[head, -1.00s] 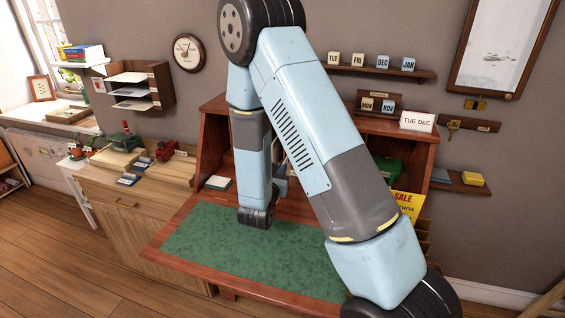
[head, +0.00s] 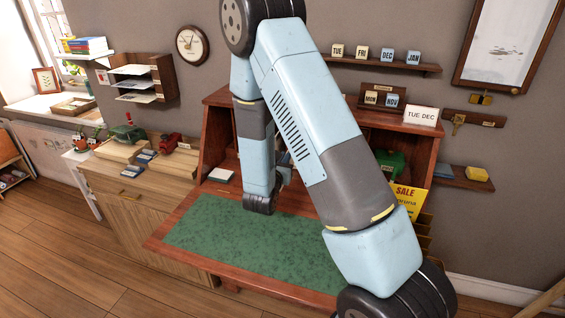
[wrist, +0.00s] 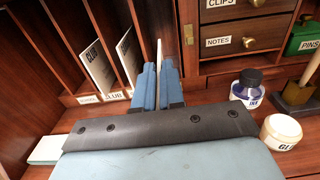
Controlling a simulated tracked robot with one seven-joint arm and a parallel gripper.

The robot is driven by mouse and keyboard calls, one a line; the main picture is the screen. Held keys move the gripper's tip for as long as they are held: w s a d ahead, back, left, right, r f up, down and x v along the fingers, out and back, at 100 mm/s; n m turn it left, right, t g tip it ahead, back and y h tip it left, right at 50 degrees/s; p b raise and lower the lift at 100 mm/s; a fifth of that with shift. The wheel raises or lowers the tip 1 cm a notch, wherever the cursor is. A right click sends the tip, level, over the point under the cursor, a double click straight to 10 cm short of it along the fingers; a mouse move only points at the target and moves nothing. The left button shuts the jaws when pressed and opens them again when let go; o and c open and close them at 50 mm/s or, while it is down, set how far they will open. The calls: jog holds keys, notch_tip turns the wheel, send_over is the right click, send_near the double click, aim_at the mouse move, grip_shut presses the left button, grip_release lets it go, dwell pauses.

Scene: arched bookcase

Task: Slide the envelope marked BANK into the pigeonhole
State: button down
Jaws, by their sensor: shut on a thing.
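In the wrist view my gripper (wrist: 158,82) is shut on a thin white envelope (wrist: 159,52), seen edge-on and upright between the blue fingers. Its marking is not visible. The fingers face an open pigeonhole (wrist: 148,22) of the wooden desk, just left of the drawers. I cannot tell how far the envelope reaches inside. Two other pale envelopes stand tilted in slots to the left: one (wrist: 98,68) further left and one (wrist: 127,52) closer. Small labels (wrist: 113,96) sit under these slots; the label below my fingers is hidden. In the head view my arm hides the gripper's work.
Right of the fingers are drawers marked CLIPS and NOTES (wrist: 232,42), an ink bottle (wrist: 247,88), a glue jar (wrist: 281,131) and a green PINS box (wrist: 303,37). A pale stack (wrist: 47,149) lies at left. The green desk mat (head: 225,238) is clear.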

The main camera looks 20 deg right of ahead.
jog(key=shift+x, duration=1.85)
jog(key=shift+r, duration=0.1)
dwell(0.5)
jog(key=x, duration=1.1)
dwell(4.4)
